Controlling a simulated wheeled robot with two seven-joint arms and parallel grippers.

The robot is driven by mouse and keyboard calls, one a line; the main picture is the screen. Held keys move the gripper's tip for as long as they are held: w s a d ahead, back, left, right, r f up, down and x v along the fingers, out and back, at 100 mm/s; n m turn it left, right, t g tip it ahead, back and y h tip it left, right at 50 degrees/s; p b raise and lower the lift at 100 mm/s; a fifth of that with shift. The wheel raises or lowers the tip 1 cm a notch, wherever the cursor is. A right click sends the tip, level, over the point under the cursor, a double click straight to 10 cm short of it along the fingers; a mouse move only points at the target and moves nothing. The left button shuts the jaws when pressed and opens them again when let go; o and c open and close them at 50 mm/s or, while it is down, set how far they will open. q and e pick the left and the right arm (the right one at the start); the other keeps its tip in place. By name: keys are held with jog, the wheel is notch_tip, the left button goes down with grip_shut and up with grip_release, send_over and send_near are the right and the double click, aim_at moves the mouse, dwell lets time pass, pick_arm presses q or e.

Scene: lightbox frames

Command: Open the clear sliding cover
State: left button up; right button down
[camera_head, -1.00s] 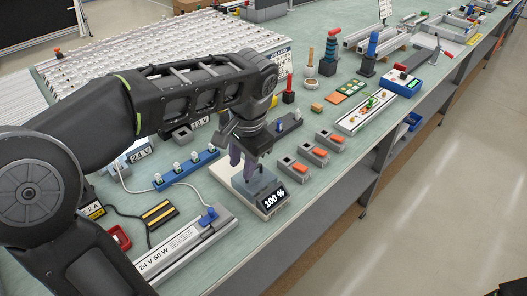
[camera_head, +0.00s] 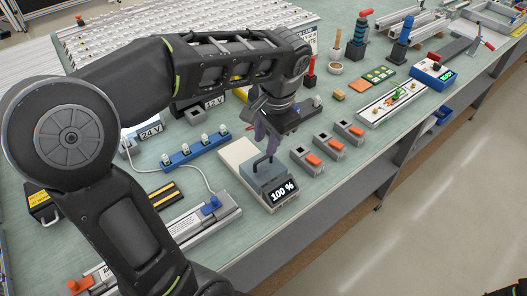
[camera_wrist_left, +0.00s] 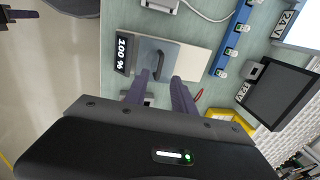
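The clear sliding cover (camera_head: 266,177) is a grey-blue see-through box with a dark bar handle (camera_head: 262,161). It sits at the display end of a pale base plate (camera_head: 236,154), beside a black display reading 100 % (camera_head: 284,189). In the left wrist view the cover (camera_wrist_left: 150,48) shows beyond the fingertips. My left gripper (camera_head: 268,143) is over the plate, close to the handle. In the left wrist view its purple fingers (camera_wrist_left: 160,78) are apart, with the handle between their tips in the picture; contact cannot be made out. My right gripper (camera_wrist_left: 20,14) shows only partly at the left wrist view's edge.
Three grey blocks with orange tops (camera_head: 328,145) stand right of the cover. A blue strip with several bulbs (camera_head: 196,151) and a white cable lie to its left. A long grey rail (camera_head: 195,219) lies in front on the left. The bench's front edge is close by.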

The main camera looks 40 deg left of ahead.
aim_at(262, 159)
pick_arm(q)
jog(key=f, duration=0.3)
jog(key=a+f, duration=0.1)
jog(key=f, duration=0.1)
jog(key=shift+w+f, duration=0.15)
jog(key=shift+f, duration=0.25)
jog(key=shift+c, duration=0.3)
grip_shut()
dwell(0.7)
